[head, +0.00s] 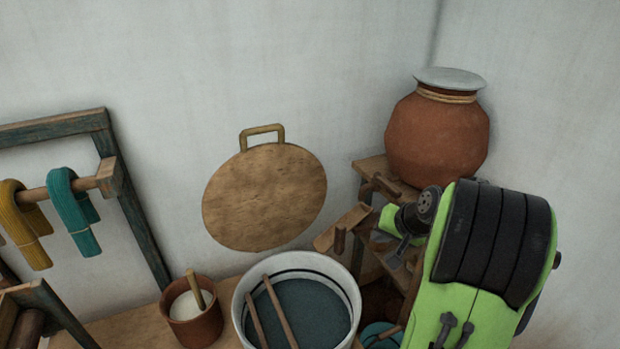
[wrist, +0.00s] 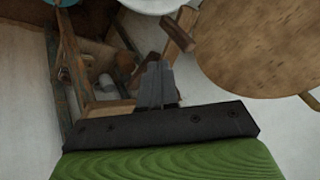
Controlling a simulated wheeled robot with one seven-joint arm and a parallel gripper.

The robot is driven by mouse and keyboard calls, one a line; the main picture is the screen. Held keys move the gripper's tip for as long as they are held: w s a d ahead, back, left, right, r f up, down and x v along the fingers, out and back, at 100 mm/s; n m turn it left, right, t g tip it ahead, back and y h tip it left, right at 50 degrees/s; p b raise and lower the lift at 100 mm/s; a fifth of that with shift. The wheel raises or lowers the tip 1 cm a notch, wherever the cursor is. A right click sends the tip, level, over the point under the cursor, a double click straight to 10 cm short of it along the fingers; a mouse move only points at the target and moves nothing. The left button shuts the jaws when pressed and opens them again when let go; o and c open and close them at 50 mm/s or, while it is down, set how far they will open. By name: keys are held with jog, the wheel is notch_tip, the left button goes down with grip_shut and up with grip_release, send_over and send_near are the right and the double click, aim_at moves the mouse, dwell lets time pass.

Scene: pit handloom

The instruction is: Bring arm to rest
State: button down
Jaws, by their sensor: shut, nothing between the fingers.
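My gripper (wrist: 156,72) is shut and empty in the wrist view, its two grey fingers together. Its tips are close to a short wooden peg or bracket (wrist: 180,36), and I cannot tell whether they touch. In the head view my green and black arm (head: 490,250) stands at the lower right, in front of a wooden stand. The small wrist end shows to its left, partly hidden behind the arm, and the fingertips are hard to make out there.
A clay pot (head: 437,138) with a grey lid stands on the wooden stand (head: 372,168). A round wooden board (head: 265,198) is against the wall. A white-rimmed basin (head: 240,300) holds dark liquid and two sticks. A clay cup (head: 192,325) and a yarn rack (head: 135,215) are left.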

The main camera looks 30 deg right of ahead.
jog(key=s+a+r+n+g+p, duration=0.1)
jog(key=a+r+n, duration=0.1)
jog(key=a+r, duration=0.35)
jog(key=s+a+r+n+p, duration=0.1)
jog(key=s+a+r+n, duration=0.15)
jog(key=a, duration=0.65)
jog(key=s+a+r+n+p, duration=0.2)
jog(key=s+a+n, duration=0.2)
jog(key=s+a, duration=0.6)
jog(key=s, duration=0.4)
jog(key=shift+s+a+r+g, duration=0.3)
jog(key=shift+s+a+g, duration=0.05)
jog(key=shift+a+g, duration=0.05)
